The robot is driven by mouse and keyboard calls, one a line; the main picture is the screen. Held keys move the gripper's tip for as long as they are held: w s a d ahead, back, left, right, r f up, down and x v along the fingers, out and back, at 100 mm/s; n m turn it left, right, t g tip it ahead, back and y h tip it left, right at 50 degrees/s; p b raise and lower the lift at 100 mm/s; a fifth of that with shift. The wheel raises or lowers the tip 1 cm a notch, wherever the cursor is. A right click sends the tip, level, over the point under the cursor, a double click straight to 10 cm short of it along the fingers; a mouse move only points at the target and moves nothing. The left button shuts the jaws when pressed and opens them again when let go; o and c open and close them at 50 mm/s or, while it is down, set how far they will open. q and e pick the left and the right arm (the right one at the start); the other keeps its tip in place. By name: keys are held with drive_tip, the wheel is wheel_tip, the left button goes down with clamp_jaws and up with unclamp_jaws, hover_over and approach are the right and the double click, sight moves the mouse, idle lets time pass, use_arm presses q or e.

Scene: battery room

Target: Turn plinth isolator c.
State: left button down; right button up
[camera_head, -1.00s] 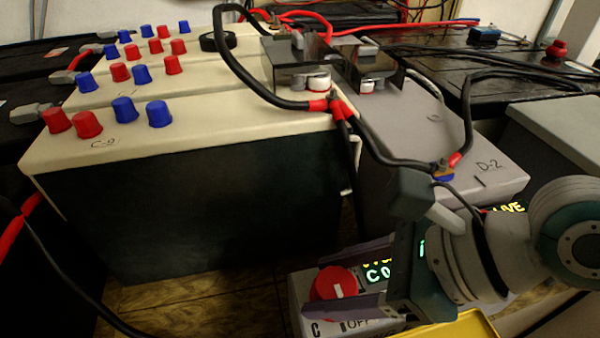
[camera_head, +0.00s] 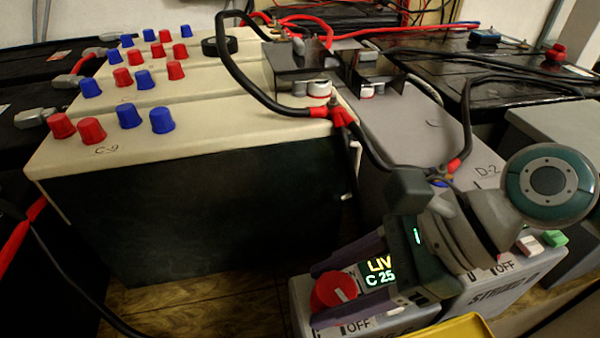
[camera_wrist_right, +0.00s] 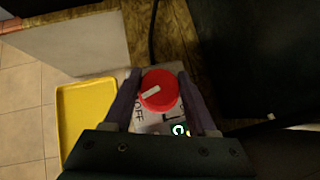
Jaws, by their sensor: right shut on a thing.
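Plinth isolator c is a grey box (camera_head: 297,302) on the floor in front of the battery row, with a red round knob (camera_head: 333,290) on top. Its small display (camera_head: 380,272) reads "LIV" and "C 25", partly covered by my gripper. An "OFF" label shows near the knob. My right gripper (camera_head: 338,287) has its two fingers on either side of the knob and is shut on it. In the right wrist view the red knob (camera_wrist_right: 158,90) sits between the fingers, its white pointer slanted. My left gripper is not in view.
A second isolator box (camera_head: 500,285) with an "OFF" label stands to the right. A yellow tray (camera_head: 455,330) lies close in front. Cream battery blocks (camera_head: 200,135) with red and blue caps stand behind, with black cables (camera_head: 240,70) looping over them.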

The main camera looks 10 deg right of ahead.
drive_tip(key=n+g, duration=0.2)
drive_tip(key=n, duration=0.1)
drive_tip(key=n+g+b, duration=0.2)
drive_tip(key=n, duration=0.1)
drive_tip(key=shift+f+n+g, duration=0.15)
drive_tip(key=shift+n+g, duration=0.15)
drive_tip(key=shift+g, duration=0.1)
drive_tip(key=n+g+h+b, duration=0.2)
drive_tip(key=n+g+b, duration=0.1)
drive_tip(key=n+b, duration=0.1)
drive_tip(key=shift+s+f, duration=0.1)
drive_tip(key=n+g+h+b, duration=0.1)
drive_tip(key=n+b, duration=0.1)
drive_tip(key=n, duration=0.1)
drive_tip(key=shift+h+b, duration=0.3)
drive_tip(key=shift+d+n+g+h+b, duration=0.1)
drive_tip(key=shift+n+g+h+b, duration=0.3)
drive_tip(key=shift+n+b, duration=0.1)
drive_tip(key=shift+s, duration=0.1)
drive_tip(key=o, duration=1.4)
drive_tip(key=shift+c, duration=0.2)
drive_tip(key=shift+r, duration=0.2)
